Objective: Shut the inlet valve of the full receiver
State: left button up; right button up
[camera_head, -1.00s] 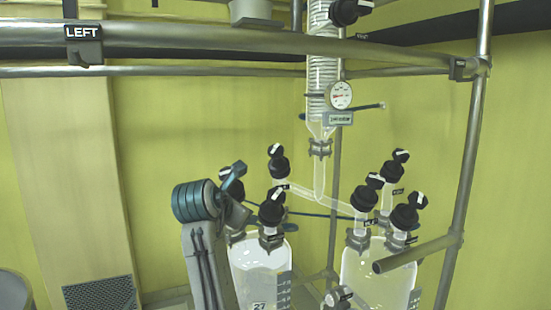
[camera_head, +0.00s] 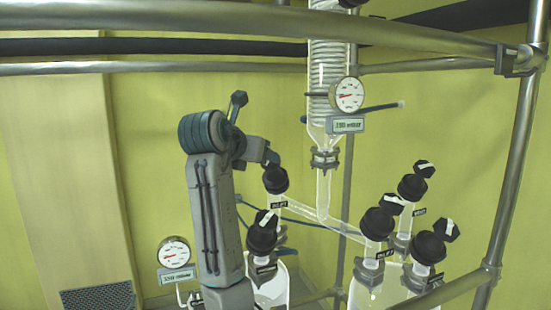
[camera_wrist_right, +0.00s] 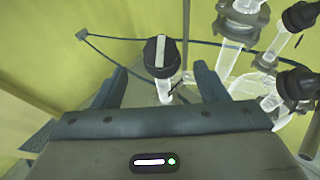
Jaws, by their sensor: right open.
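The left receiver (camera_head: 274,288) shows only its whitish upper part, low in the head view. Its black inlet valve (camera_head: 275,181) stands above a small label, with its top partly covered by my gripper. My right gripper (camera_head: 256,127) is open and empty above and left of that valve. In the right wrist view a black valve knob with a white bar (camera_wrist_right: 161,57) appears between the open fingers (camera_wrist_right: 158,90), beyond their tips and apparently untouched. The right receiver (camera_head: 385,290) looks clear and yellowish, with its own inlet valve (camera_head: 378,223). My left gripper is not in view.
A glass condenser (camera_head: 326,75) with a gauge (camera_head: 346,95) hangs right of my gripper. A branched glass tube (camera_head: 322,205) runs beneath it. Another black valve (camera_head: 262,232) stands close to my arm. Metal rails (camera_head: 420,48) cross above.

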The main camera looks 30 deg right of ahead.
jog(key=p+x, duration=0.3)
jog(key=x, duration=0.3)
jog(key=shift+w+d, duration=0.15)
jog(key=shift+d, duration=0.25)
jog(key=shift+p+x, duration=0.4)
jog(key=shift+x, duration=0.55)
jog(key=shift+a+f, duration=0.1)
jog(key=shift+a, duration=0.3)
jog(key=shift+c, duration=0.2)
jog(key=c, duration=1)
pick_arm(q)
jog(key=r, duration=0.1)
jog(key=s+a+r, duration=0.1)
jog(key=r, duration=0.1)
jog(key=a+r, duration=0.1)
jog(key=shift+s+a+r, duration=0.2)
pick_arm(e)
jog(key=shift+o, duration=0.2)
